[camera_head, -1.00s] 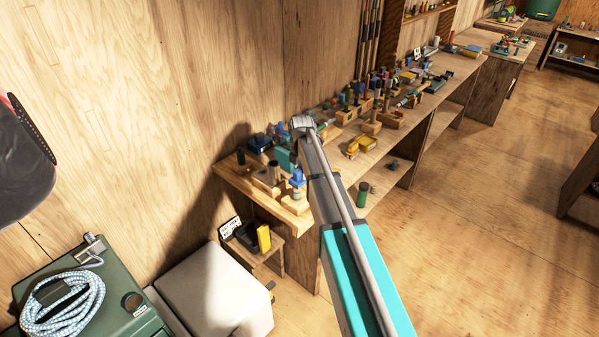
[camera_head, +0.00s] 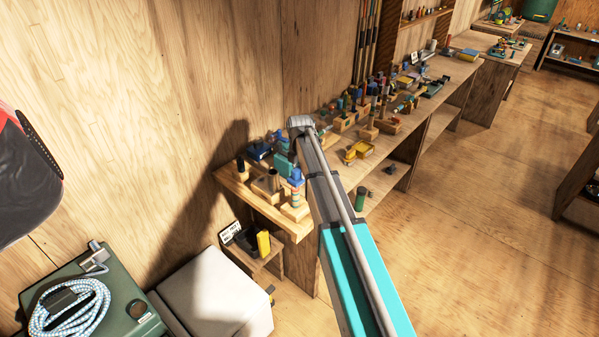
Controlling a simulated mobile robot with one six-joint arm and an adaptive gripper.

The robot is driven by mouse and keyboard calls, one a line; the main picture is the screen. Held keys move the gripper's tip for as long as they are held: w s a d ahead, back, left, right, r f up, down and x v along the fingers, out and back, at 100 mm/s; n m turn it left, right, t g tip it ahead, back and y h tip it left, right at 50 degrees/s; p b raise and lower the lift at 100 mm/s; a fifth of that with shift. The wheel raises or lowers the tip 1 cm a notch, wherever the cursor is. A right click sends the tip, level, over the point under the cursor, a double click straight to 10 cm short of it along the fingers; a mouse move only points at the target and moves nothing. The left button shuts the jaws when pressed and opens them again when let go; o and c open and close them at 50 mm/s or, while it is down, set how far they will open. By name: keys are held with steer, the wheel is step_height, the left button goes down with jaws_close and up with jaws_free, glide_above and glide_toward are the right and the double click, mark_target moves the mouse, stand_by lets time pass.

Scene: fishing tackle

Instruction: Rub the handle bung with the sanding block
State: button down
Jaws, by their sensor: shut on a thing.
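My arm (camera_head: 345,225) reaches from the lower right to the near end of the long bench. Its jaws do not show apart from the arm and the clutter, so I cannot see what they hold. A banded upright piece (camera_head: 295,195) with a blue top stands on a wooden block (camera_head: 294,212) at the bench's near corner, just left of the arm. A brown cylinder (camera_head: 272,179) stands on another wooden block to its left. I cannot tell which of these is the handle bung. I cannot make out the sanding block.
The bench (camera_head: 262,206) runs along the wall, crowded with small tackle. A yellow tray (camera_head: 358,150) lies right of the arm. A green cylinder (camera_head: 361,198) stands on a lower shelf. A white box (camera_head: 215,298) and a green case (camera_head: 125,300) stand lower left. Floor on the right is clear.

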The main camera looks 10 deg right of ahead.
steer(key=shift+r+p, duration=0.4)
steer(key=shift+r, duration=0.25)
steer(key=shift+r, duration=0.1)
steer(key=shift+r+p, duration=1.45)
steer(key=shift+p, duration=0.05)
steer(key=shift+f, duration=0.15)
